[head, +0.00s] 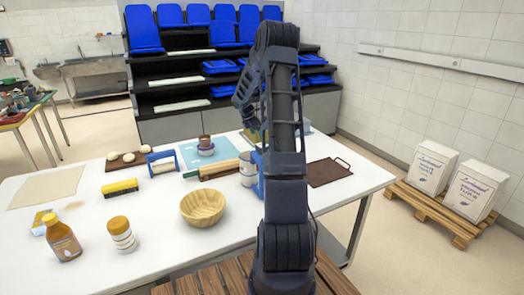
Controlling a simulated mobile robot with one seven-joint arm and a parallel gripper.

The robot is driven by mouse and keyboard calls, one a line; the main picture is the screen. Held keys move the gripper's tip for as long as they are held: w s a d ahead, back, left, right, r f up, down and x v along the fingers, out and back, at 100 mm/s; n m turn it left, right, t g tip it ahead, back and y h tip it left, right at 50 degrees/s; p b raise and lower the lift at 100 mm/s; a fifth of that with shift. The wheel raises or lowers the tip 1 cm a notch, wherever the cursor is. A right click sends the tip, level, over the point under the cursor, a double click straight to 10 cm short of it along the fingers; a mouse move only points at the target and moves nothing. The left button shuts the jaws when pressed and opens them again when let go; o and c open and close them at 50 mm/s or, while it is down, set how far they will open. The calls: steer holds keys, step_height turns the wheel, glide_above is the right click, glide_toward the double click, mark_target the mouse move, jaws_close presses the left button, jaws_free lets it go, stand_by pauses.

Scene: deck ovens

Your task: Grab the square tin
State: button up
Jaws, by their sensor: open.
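My gripper (246,118) is at the end of my dark arm, over the far side of the white table. It is small in the head view and partly covered by my arm links, and it is open. I cannot clearly make out a square tin. A small yellowish-green thing just below my gripper and a pale grey edge right of my arm (304,126) show only in part. My arm hides most of that spot, so I cannot tell whether either is the tin or whether the gripper touches it.
The white table (160,225) holds a wooden bowl (203,207), a rolling pin (212,170), a metal can (247,170), a dark board (328,172), a brown bottle (62,238) and a white jar (121,235). White sacks (474,190) stand on a pallet (433,212).

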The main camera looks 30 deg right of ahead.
mark_target(259, 145)
steer(key=x, duration=0.4)
steer(key=shift+a, duration=0.1)
steer(key=shift+s+x, duration=0.2)
steer(key=shift+x, duration=1.05)
steer(key=shift+s+x, duration=0.2)
steer(key=shift+x, duration=1.05)
steer(key=shift+a, duration=0.1)
steer(key=c, duration=1.2)
